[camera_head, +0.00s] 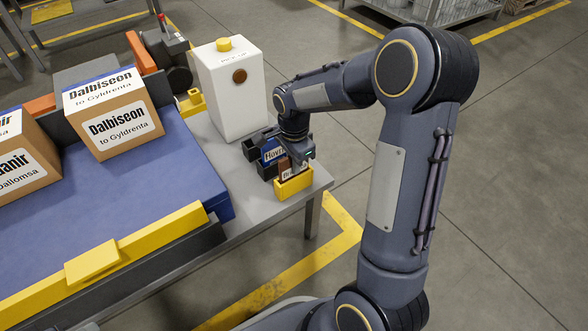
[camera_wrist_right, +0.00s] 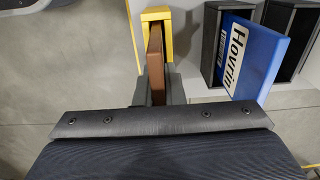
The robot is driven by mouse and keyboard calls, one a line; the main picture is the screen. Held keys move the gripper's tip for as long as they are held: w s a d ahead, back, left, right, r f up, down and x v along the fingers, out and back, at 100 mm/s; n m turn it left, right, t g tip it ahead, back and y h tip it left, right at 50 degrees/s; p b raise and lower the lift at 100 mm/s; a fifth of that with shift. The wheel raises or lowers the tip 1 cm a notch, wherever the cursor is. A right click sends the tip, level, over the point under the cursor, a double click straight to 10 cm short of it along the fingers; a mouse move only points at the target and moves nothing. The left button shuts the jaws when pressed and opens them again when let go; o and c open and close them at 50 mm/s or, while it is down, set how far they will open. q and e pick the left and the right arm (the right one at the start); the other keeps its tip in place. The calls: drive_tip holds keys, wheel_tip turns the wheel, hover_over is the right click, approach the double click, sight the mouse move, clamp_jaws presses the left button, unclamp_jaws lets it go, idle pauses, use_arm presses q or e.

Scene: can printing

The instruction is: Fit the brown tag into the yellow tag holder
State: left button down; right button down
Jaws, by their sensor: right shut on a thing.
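The brown tag (camera_head: 284,170) stands upright at the yellow tag holder (camera_head: 293,187), near the table's right edge. My right gripper (camera_head: 298,166) is above the holder, shut on the brown tag. In the right wrist view, the brown tag (camera_wrist_right: 155,62) is seen edge-on between the grey fingers (camera_wrist_right: 157,92). My left gripper is not in view.
A blue tag (camera_wrist_right: 250,55) marked "Hovrin" stands in a black holder (camera_wrist_right: 212,45) beside the yellow one, with another black holder (camera_wrist_right: 297,35) beyond. A white box (camera_head: 230,90) with a yellow knob stands behind. A blue conveyor (camera_head: 150,185) carries cartons (camera_head: 113,117) at left.

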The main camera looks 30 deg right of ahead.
drive_tip(key=shift+f, duration=0.45)
drive_tip(key=shift+f, duration=0.2)
drive_tip(key=c, duration=1.5)
unclamp_jaws()
drive_tip(key=shift+r, duration=0.15)
